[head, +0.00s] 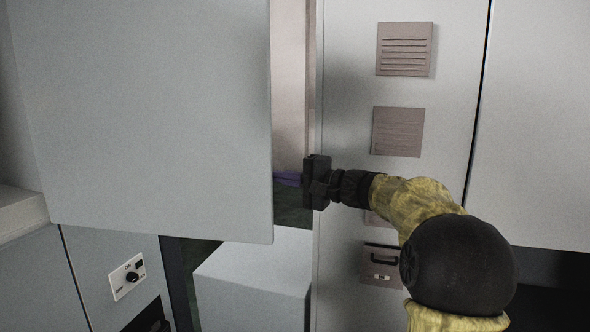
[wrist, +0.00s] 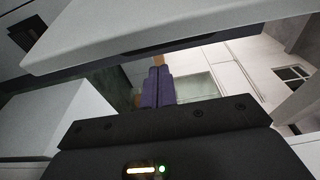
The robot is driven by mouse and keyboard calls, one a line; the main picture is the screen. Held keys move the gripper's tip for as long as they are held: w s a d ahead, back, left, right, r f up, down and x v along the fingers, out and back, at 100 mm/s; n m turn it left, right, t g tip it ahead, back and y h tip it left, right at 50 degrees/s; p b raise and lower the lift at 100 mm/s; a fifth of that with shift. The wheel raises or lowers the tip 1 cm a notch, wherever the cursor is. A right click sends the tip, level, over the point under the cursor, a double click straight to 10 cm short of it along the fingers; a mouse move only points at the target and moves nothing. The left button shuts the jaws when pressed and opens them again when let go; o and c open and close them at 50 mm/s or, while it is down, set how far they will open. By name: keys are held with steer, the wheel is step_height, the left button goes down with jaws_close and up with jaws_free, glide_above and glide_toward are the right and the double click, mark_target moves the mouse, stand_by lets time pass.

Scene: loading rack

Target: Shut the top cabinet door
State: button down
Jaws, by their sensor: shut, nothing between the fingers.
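The top cabinet door (head: 140,110) is a large flat grey panel that stands open at the left of the head view. In the wrist view, the pale panel across the top (wrist: 150,38) appears to be this door seen along its lower edge. My gripper (head: 285,178) is beside the door's right edge, near its lower corner, with its purple fingers pointing left. The fingertips are partly hidden by the door in the head view. In the wrist view the purple fingers (wrist: 157,85) are together and empty. I cannot tell whether they touch the door.
A tall grey cabinet front with vented plates (head: 404,49) stands right of the opening. A pale box-like unit (head: 255,272) is below the door. A panel with a dial (head: 129,276) is at the lower left. A dark gap lies behind the door.

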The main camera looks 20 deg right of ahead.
steer(key=shift+s+a+p, duration=0.2)
steer(key=shift+s+a, duration=0.05)
steer(key=shift+s, duration=0.35)
steer(key=shift+s+a+p, duration=0.15)
steer(key=shift+s+a, duration=0.1)
steer(key=shift+s, duration=0.3)
steer(key=shift+a, duration=0.1)
